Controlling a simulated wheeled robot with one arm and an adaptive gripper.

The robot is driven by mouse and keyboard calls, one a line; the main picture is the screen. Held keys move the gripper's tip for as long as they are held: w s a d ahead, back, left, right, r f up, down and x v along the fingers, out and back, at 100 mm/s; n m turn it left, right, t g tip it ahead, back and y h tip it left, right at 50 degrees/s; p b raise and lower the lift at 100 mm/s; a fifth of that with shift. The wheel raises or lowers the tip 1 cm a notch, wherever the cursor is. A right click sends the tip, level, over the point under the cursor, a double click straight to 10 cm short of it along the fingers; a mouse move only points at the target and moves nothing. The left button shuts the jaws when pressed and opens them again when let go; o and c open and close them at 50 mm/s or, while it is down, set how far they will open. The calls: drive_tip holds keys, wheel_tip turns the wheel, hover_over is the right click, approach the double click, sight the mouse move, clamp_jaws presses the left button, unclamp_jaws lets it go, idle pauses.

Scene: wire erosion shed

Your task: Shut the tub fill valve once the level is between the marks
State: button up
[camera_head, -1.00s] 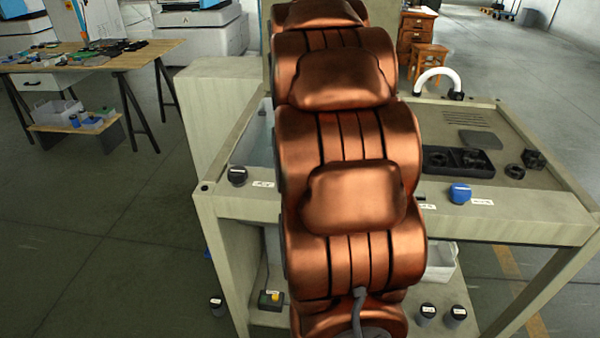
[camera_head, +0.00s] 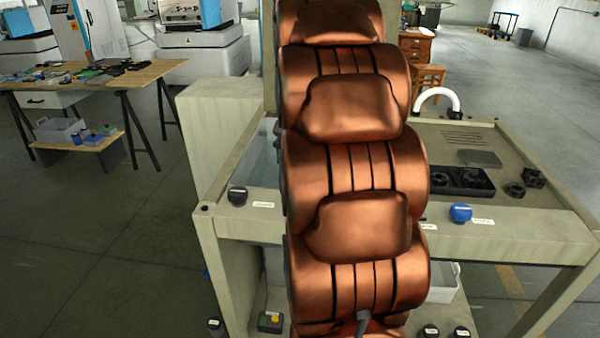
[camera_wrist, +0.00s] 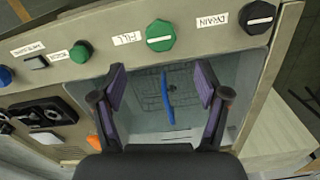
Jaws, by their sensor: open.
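The fill valve is a green knob (camera_wrist: 160,35) with a white stripe, beside a label reading FILL in the wrist view. The tub (camera_wrist: 232,70) lies just below it, with a grid and a long blue piece (camera_wrist: 168,97) inside. I cannot make out level marks or the water line. My gripper (camera_wrist: 160,80) is open and empty, its fingers over the tub, apart from the knob. In the head view my copper arm hides the fill knob and my gripper; part of the tub (camera_head: 262,152) shows left of the arm.
A black DRAIN knob (camera_wrist: 257,17) stands right of the fill knob. A smaller green knob (camera_wrist: 80,52) and a blue knob (camera_wrist: 5,75) sit left. A white curved pipe (camera_head: 437,95) rises at the bench's back. Open floor lies left of the bench.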

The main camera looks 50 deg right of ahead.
drive_tip(key=shift+r, duration=1.2)
drive_tip(key=s+a+n+p, duration=0.2)
drive_tip(key=a+n+p, duration=0.1)
drive_tip(key=a, duration=0.5)
drive_tip(key=s+a+n+p, duration=0.2)
drive_tip(key=a+n+p, duration=0.1)
drive_tip(key=a, duration=0.5)
drive_tip(key=s+a+f+n+g+p, duration=0.1)
drive_tip(key=s+a+f+n+p, duration=0.1)
drive_tip(key=s+a, duration=0.3)
drive_tip(key=s+a+f+n+p, duration=0.3)
drive_tip(key=s+a+n, duration=0.2)
drive_tip(key=s, duration=0.3)
drive_tip(key=shift+a+g+p, duration=0.4)
drive_tip(key=shift+a, duration=0.4)
